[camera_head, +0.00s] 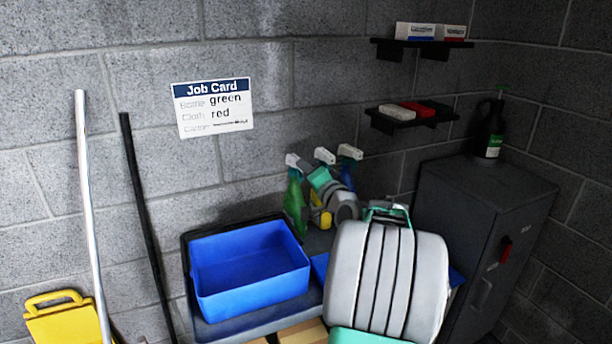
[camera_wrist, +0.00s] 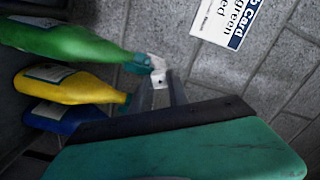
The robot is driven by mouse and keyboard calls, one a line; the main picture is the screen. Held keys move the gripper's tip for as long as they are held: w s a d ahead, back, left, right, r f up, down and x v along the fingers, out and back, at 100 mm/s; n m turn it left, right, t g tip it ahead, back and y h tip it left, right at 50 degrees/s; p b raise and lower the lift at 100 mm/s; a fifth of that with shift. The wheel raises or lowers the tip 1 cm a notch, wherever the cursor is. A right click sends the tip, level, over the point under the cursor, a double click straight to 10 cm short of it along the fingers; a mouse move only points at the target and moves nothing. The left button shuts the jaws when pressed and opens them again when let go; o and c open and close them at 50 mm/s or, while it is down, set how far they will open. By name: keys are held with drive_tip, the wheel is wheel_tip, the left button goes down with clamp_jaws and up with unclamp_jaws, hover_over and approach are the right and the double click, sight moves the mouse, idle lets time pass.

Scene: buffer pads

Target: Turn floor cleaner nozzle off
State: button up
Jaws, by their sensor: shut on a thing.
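The green spray bottle (camera_head: 296,205) stands upright at the left of a row of bottles in the head view. In the wrist view the green bottle (camera_wrist: 60,42) lies across the upper left, its teal collar and white nozzle (camera_wrist: 158,66) pointing to the fingers. My gripper (camera_wrist: 161,82) is shut on the white nozzle's tip, with one finger on each side. In the head view the nozzle (camera_head: 293,160) shows, but my wrist hides part of the contact. I cannot read the nozzle's on or off mark.
A yellow bottle (camera_wrist: 62,86) and a blue bottle (camera_wrist: 62,118) stand close beside the green one. A blue bin (camera_head: 250,285) is in front. A job card (camera_head: 212,107) on the wall reads bottle green, cloth red. A grey cabinet (camera_head: 470,215) stands right.

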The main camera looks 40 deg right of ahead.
drive_tip(key=shift+f+n+b, duration=0.2)
drive_tip(key=shift+n+b, duration=3.2)
drive_tip(key=shift+b, duration=1.8)
drive_tip(key=shift+n+b, duration=2.6)
drive_tip(key=shift+b, duration=0.9)
drive_tip(key=shift+r+n, duration=0.1)
drive_tip(key=shift+n, duration=0.3)
drive_tip(key=o, duration=0.7)
drive_tip(key=shift+r, duration=0.1)
drive_tip(key=b+v, duration=0.4)
drive_tip(key=v, duration=0.3)
